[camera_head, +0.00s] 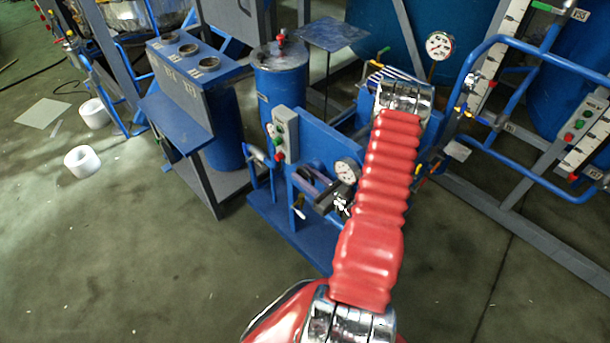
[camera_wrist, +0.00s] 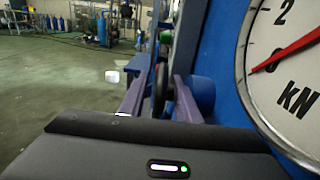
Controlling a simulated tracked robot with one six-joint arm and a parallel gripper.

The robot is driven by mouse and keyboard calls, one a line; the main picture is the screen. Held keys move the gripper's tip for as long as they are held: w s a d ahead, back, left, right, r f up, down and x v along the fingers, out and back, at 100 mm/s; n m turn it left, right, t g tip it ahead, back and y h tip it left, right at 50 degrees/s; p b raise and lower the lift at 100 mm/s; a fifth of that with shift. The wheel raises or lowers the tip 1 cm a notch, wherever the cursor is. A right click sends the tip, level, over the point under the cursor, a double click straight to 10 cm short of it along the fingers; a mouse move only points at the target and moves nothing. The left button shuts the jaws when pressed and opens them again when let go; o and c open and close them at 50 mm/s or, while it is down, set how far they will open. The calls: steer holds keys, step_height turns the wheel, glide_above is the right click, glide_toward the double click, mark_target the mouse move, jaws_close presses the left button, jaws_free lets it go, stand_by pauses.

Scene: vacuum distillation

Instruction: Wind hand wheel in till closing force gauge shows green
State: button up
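The closing force gauge (camera_wrist: 285,75) fills the right side of the wrist view, marked kN. Its red needle points close to the 0 mark; no green zone shows in the visible part. In the head view, a small round gauge (camera_head: 347,170) sits beside my gripper on the blue machine. My gripper (camera_wrist: 158,88) has two purple fingers, one on each side of a dark, edge-on hand wheel (camera_wrist: 160,92). Narrow gaps seem to show between fingers and wheel, so it looks open around it.
A blue bench (camera_head: 180,55) with round openings stands left of the machine. A control box (camera_head: 286,135) with buttons is mounted near my gripper. Another gauge (camera_head: 440,45) and blue rails (camera_head: 505,45) stand to the right. White rolls (camera_head: 82,160) lie on open floor at left.

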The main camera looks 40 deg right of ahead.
steer(key=shift+c, duration=0.5)
jaws_close()
steer(key=shift+t, duration=0.4)
steer(key=shift+t, duration=1)
steer(key=shift+s, duration=0.1)
steer(key=shift+o, duration=0.5)
jaws_free()
steer(key=shift+s, duration=0.1)
